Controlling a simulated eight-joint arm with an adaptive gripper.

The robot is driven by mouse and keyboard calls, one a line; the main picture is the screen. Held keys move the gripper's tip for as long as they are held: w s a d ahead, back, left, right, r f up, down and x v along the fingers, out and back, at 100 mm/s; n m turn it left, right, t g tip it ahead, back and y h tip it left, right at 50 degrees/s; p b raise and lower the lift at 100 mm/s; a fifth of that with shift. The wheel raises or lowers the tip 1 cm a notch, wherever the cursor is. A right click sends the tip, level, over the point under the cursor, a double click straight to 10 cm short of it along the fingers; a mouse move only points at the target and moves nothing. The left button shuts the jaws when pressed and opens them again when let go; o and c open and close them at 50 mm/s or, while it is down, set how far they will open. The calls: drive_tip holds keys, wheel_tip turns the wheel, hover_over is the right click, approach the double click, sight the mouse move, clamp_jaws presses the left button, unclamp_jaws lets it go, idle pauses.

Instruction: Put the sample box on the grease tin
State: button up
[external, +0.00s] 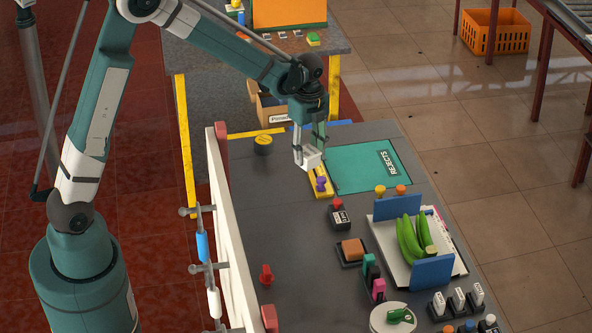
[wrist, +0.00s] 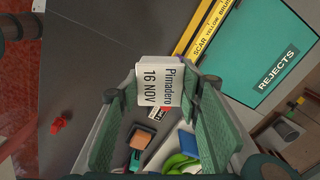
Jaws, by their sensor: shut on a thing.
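The sample box is a small white box (external: 309,158) with dark print. In the wrist view the box (wrist: 160,82) reads "Primadero 16 NOV". My gripper (external: 308,146) points down and is shut on the box, with green finger pads on either side of it in the wrist view (wrist: 160,103). The box is beside the yellow strip's far end; I cannot tell whether it clears the table. A short round dark tin with a yellow top (external: 263,141), which looks like the grease tin, stands at the table's far left, left of my gripper. Its top looks bare.
A yellow strip (external: 318,180) with purple pieces lies beside the green rejects mat (external: 365,167). A white tray (external: 391,262) holds green bananas between blue blocks. A white rail (external: 222,230) borders the left edge. The table between tin and strip is clear.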

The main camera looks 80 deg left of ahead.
drive_tip(key=s+a+r+n, duration=0.1)
drive_tip(key=s+a+n, duration=0.15)
drive_tip(key=a, duration=1.15)
drive_tip(key=n+p, duration=0.1)
hover_over(265, 141)
drive_tip(key=shift+r, duration=0.4)
drive_tip(key=shift+f, duration=0.1)
drive_tip(key=shift+f+p, duration=0.35)
drive_tip(key=shift+f, duration=2.7)
drive_tip(key=shift+f, duration=0.1)
drive_tip(key=shift+f, duration=1.75)
drive_tip(key=shift+f, duration=0.15)
